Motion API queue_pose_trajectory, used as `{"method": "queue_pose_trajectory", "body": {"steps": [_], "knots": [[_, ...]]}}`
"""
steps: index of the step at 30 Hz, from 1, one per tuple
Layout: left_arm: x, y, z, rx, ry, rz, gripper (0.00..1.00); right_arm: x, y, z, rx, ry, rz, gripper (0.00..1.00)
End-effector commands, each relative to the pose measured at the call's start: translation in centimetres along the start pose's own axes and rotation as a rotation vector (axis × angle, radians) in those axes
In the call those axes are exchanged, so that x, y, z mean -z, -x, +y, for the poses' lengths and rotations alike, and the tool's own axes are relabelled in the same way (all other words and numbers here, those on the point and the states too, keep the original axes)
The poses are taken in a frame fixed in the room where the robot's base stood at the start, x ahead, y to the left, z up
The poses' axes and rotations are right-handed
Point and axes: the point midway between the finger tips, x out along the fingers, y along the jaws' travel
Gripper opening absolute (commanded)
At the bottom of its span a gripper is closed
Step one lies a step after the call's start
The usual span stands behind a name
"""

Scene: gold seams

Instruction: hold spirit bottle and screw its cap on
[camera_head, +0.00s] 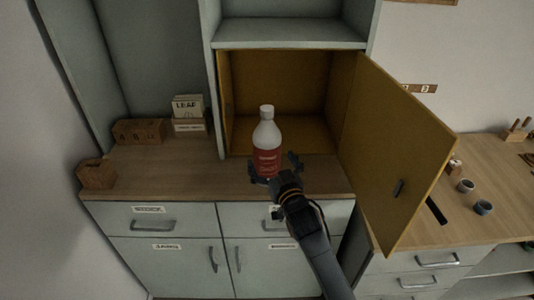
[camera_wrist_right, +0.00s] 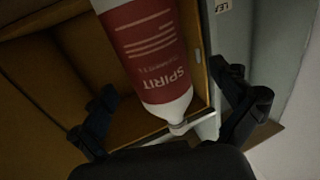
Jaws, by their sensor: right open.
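The spirit bottle (camera_head: 267,140) is white with a red label and appears upright on the wooden counter in front of the open cabinet. A pale cap-like top (camera_head: 267,111) shows on its neck; I cannot tell whether it is screwed down. My right gripper (camera_head: 276,171) is open, its fingers spread at either side of the bottle's lower part, partly hiding it. In the right wrist view the bottle (camera_wrist_right: 148,45) appears upside down, with its SPIRIT label between the open fingers (camera_wrist_right: 168,108). Contact is not visible. My left gripper is not in view.
The yellow cabinet door (camera_head: 395,150) stands open to the right, beside the bottle. Wooden boxes (camera_head: 139,131) and a small card stack (camera_head: 188,115) are on the counter's left. Small dark cups (camera_head: 483,207) sit on the right-hand bench. The counter's left middle is clear.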

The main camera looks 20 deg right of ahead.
Motion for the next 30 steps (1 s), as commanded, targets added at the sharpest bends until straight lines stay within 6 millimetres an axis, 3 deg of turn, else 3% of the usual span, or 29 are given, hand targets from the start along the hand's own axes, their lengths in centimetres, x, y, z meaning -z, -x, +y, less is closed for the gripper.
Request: {"method": "queue_pose_trajectory", "body": {"steps": [10, 23, 30], "knots": [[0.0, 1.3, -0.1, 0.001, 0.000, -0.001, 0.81, -0.3, -4.2, 0.4, -0.001, 0.001, 0.001, 1.00], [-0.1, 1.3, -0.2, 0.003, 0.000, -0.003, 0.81, -0.5, -4.6, 0.4, 0.000, 0.001, 0.001, 1.00], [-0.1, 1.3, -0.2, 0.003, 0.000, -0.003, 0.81, -0.5, -4.6, 0.4, 0.000, 0.001, 0.001, 0.51]]}}
